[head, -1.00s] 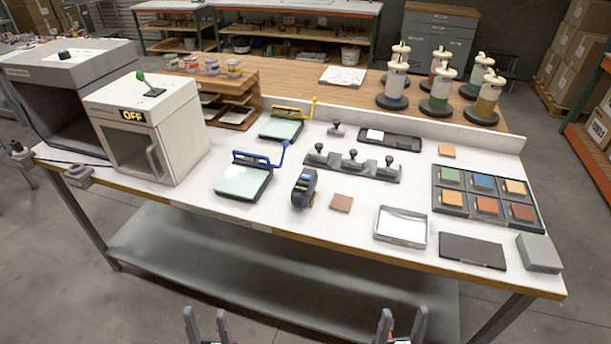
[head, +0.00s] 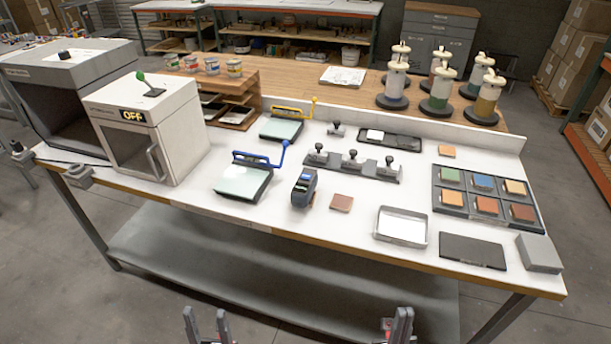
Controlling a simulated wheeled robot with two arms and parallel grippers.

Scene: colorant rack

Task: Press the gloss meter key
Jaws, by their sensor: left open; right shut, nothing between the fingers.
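What looks like the gloss meter (head: 304,188) is a small dark blue-grey handheld device standing on the white bench top, near the middle of the front half. Its top face has a small light display; its key is too small to make out. A brown square sample (head: 341,202) lies just to its right. My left gripper (head: 206,318) is at the bottom of the head view, open and empty, in front of the bench. My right gripper (head: 397,318) is at the bottom right of centre, shut and empty. Both are well apart from the meter.
Left of the meter is a glass-topped plate with a blue handle (head: 243,180). A row of black-knobbed stamps (head: 352,166) stands behind. A metal tray (head: 401,227), a dark flat plate (head: 472,251) and a grey block (head: 539,252) lie to the right. A white box marked OFF (head: 150,130) stands left.

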